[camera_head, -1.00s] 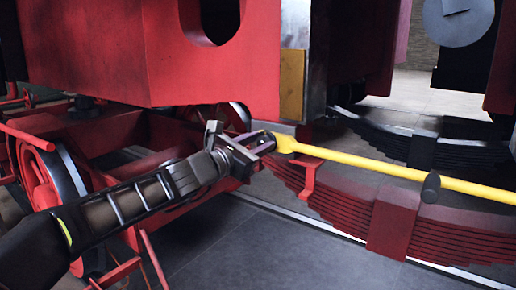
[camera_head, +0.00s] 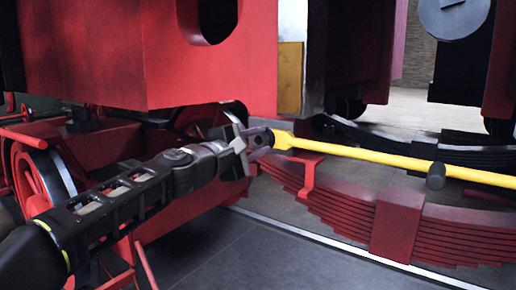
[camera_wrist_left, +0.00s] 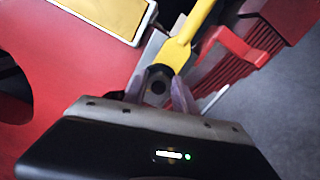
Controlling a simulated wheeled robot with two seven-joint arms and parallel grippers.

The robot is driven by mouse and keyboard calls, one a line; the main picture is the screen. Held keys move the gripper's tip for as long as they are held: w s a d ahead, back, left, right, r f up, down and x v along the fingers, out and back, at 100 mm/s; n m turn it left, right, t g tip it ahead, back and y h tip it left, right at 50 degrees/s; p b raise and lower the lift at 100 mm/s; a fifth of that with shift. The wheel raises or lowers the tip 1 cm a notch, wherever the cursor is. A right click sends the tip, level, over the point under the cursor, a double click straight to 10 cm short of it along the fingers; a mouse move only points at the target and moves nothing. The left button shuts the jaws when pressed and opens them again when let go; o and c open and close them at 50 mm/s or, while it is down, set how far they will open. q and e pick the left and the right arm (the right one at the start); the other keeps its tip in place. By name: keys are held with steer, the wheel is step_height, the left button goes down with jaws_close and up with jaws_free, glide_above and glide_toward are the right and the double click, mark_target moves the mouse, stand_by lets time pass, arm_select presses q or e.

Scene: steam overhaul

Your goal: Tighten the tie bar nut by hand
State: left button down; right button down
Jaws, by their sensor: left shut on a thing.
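The yellow tie bar (camera_head: 400,162) runs from the middle of the head view to its right edge, above the red leaf springs. Its near end shows in the left wrist view (camera_wrist_left: 184,40), next to a dark nut (camera_wrist_left: 158,84) with a round hole in its face. My left gripper (camera_head: 262,145) is at that end of the bar. In the left wrist view its two fingers (camera_wrist_left: 158,92) lie on either side of the nut and are shut on it. In the head view the gripper hides the nut. My right gripper is not in view.
Red leaf springs (camera_head: 345,215) with a red bracket (camera_head: 303,175) lie below the bar. A big red frame (camera_head: 205,65) overhangs my left arm. A red spoked wheel (camera_head: 35,180) stands at the left. Grey floor (camera_head: 240,260) is clear at the front.

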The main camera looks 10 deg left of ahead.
arm_select(q)
steer(key=m+b, duration=0.1)
steer(key=m, duration=0.1)
steer(key=f+m+b, duration=0.1)
steer(key=m, duration=0.1)
steer(key=shift+m, duration=0.3)
steer(key=m+b, duration=0.3)
steer(key=m, duration=0.1)
steer(key=shift+m, duration=0.4)
steer(key=c, duration=1)
jaws_free()
steer(key=shift+r, duration=0.1)
steer(key=b+v, duration=0.3)
steer(key=v, duration=0.4)
steer(key=shift+s+a, duration=0.15)
steer(key=shift+s, duration=0.2)
